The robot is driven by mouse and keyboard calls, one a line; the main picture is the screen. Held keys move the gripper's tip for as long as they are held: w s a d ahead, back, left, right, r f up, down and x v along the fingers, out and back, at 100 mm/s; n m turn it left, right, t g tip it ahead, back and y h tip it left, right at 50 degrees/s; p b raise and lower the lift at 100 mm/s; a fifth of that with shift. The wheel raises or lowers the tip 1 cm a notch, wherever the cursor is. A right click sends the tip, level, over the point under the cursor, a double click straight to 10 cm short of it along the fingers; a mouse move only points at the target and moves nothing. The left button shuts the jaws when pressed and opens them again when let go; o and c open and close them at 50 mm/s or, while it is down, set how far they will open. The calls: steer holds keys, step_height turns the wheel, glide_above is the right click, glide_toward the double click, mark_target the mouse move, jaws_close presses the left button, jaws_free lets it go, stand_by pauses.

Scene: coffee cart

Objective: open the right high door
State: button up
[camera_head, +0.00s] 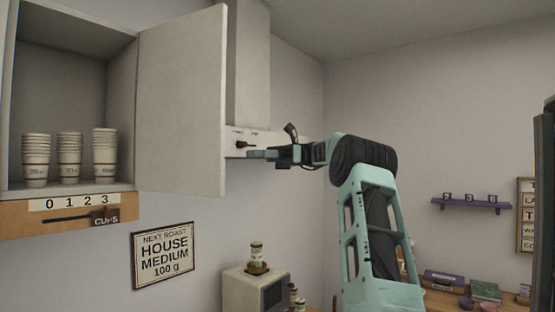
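The high cabinet door (180,100) is a pale panel in the head view. It stands swung out from the right side of the cabinet (122,95), whose inside is in plain view. My gripper (258,154) is just right of the door's free edge, at the lower part of the door, pointing left. Its dark fingers are seen side-on and small, so their gap is unclear. I cannot tell whether they touch the door. No handle shows on the visible face of the door.
Stacks of paper cups (70,158) stand inside the cabinet. A pale hood (248,65) with small controls is behind the door. Below are a roast sign (163,255) and a grinder-like machine (255,285). A purple shelf (470,204) hangs at right.

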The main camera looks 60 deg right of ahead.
steer(key=v, duration=0.6)
steer(key=shift+d+p, duration=0.15)
steer(key=shift+p, duration=0.15)
stand_by(0.3)
